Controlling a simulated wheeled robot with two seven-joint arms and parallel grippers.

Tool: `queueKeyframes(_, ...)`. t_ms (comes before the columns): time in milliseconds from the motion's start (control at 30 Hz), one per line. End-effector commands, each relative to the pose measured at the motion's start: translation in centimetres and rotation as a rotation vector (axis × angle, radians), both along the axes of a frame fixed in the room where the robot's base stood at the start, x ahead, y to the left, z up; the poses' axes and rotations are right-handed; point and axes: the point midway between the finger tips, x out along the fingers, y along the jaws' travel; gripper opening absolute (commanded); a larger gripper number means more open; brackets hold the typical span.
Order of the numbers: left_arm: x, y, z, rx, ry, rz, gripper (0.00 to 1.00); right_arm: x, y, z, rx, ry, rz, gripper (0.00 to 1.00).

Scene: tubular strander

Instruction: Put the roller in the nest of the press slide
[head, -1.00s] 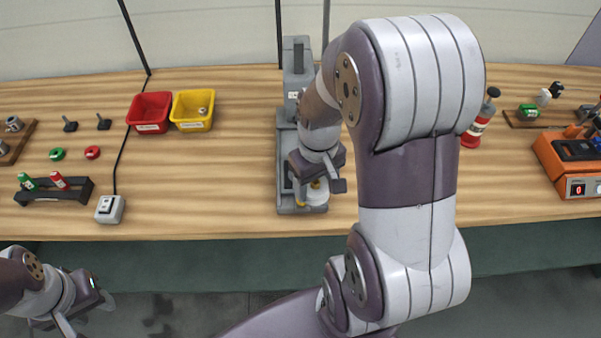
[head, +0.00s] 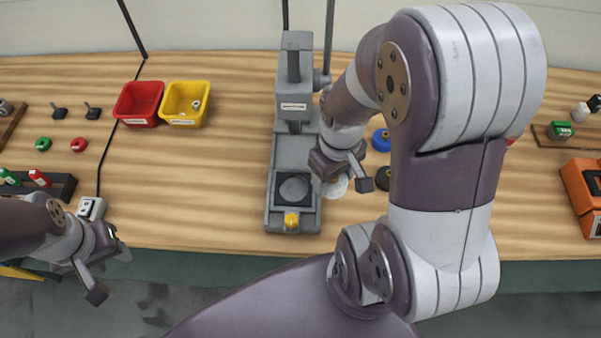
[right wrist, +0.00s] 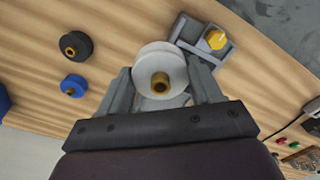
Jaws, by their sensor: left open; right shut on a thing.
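The white roller (head: 337,186) with a brass hub is between the fingers of my right gripper (head: 347,181), which is shut on it. In the right wrist view the roller (right wrist: 160,78) sits between both fingers (right wrist: 163,92), hub facing the camera. The grey press (head: 296,105) stands mid-table. Its slide (head: 274,205) lies at the front, with a round grey nest (head: 294,188) and a yellow knob (head: 291,221). The roller is just right of the slide, apart from the nest in the head view; its height is unclear. My left gripper (head: 108,272) is open and empty near the table's front edge.
A blue roller (head: 381,140) and a black roller (head: 385,178) stand right of the press, close to my right arm. Red (head: 138,103) and yellow (head: 185,103) bins are at left. A white switch box (head: 91,208) is near my left gripper. Table left of the slide is clear.

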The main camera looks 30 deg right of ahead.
Motion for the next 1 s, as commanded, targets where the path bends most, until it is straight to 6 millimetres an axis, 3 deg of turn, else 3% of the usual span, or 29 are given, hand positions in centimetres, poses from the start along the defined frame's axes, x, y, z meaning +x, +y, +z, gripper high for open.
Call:
queueKeyframes(200,0.0,0.0,0.4,0.000,0.000,0.000,0.43,5.4,3.0,-3.6,0.001,0.004,0.006,0.10)
queueKeyframes(367,0.0,0.0,0.6,0.000,0.000,0.000,0.43,7.8,4.1,-5.2,0.000,0.001,0.002,0.10)
queueKeyframes(667,0.0,0.0,0.9,0.000,0.000,0.000,0.43,8.1,4.4,-9.3,0.001,0.002,0.000,0.10)
queueKeyframes(1000,0.0,0.0,0.7,0.000,0.000,0.000,0.43,8.2,4.4,-9.8,0.000,-0.001,0.000,0.10)
